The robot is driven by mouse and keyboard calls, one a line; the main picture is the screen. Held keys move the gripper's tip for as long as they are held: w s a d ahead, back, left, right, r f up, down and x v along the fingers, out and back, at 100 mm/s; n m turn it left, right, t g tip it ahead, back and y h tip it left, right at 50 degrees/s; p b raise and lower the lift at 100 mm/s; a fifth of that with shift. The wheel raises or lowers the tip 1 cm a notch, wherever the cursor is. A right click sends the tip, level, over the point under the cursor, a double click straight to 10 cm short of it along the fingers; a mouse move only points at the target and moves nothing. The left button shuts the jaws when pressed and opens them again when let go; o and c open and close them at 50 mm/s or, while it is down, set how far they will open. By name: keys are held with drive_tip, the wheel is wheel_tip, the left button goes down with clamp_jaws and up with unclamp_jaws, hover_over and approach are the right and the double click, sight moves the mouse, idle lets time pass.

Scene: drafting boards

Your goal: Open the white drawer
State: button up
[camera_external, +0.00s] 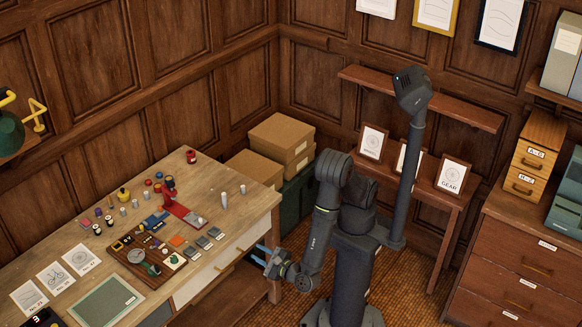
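The white drawer (204,280) is set in the front side of the wooden workbench, below its top. Its pale front looks flush with the bench, and a small brass handle (226,267) shows on this side. My gripper (258,254) has blue fingers that point left toward the bench front. The fingers are apart with nothing seen between them. The gripper is near the right part of the drawer row; whether it touches a handle is too small to tell.
The workbench top (240,205) carries a dark tool board (130,262), a red stapler-like tool (180,208), several small jars and paper cards. Cardboard boxes (282,140) stand behind the bench. A chest of drawers (515,260) stands at the right. Carpet is open around my base.

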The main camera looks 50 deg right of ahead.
wheel_tip(320, 180, down, 13)
drive_tip(key=w+d+n+g, duration=0.1)
drive_tip(key=w+d+n, duration=0.15)
drive_tip(key=n, duration=0.35)
drive_tip(key=n+g, duration=0.1)
drive_tip(key=n, duration=0.3)
approach(233, 263)
drive_tip(key=x, duration=1)
drive_tip(key=shift+w+f, duration=0.25)
drive_tip(key=shift+c, duration=0.2)
clamp_jaws()
